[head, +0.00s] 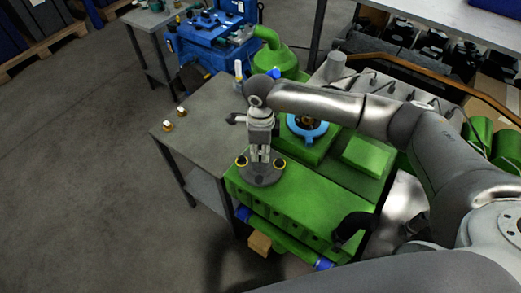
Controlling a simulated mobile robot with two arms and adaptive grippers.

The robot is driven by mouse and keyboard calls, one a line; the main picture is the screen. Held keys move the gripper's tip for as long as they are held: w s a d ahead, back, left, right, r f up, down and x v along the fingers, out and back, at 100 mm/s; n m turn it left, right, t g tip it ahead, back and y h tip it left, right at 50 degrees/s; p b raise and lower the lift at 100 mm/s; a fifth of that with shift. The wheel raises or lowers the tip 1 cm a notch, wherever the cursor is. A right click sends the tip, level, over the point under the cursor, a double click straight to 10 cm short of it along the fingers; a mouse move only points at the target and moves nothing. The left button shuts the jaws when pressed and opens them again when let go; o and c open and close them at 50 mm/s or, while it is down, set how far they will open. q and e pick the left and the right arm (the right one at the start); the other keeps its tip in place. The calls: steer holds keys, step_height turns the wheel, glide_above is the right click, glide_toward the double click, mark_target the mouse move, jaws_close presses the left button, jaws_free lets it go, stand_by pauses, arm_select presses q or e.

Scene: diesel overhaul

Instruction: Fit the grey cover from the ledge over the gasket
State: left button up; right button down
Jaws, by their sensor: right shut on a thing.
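The grey cover (262,176) is a round disc with yellow-and-black knobs at its rim. It is over the near left part of the green engine's top. I cannot tell whether it rests there or hangs just above. My right gripper (260,155) points down at the cover's middle and is shut on it. The gasket appears to be the blue ring (307,136) around an opening with brass-coloured parts, behind and right of the cover. My arm passes just behind the ring and hides what lies there. My left gripper is not in view.
A grey table (196,120) stands left of the green engine (310,205), with small brass-coloured pieces (168,126) on it. A raised green block (368,156) is right of the ring. A black bent part (352,228) stands at the engine's near right. Open floor lies left.

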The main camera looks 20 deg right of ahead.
steer(key=shift+r, duration=0.75)
steer(key=shift+r+p, duration=0.1)
steer(key=shift+p, duration=0.2)
steer(key=shift+r+p, duration=0.55)
steer(key=shift+r, duration=0.85)
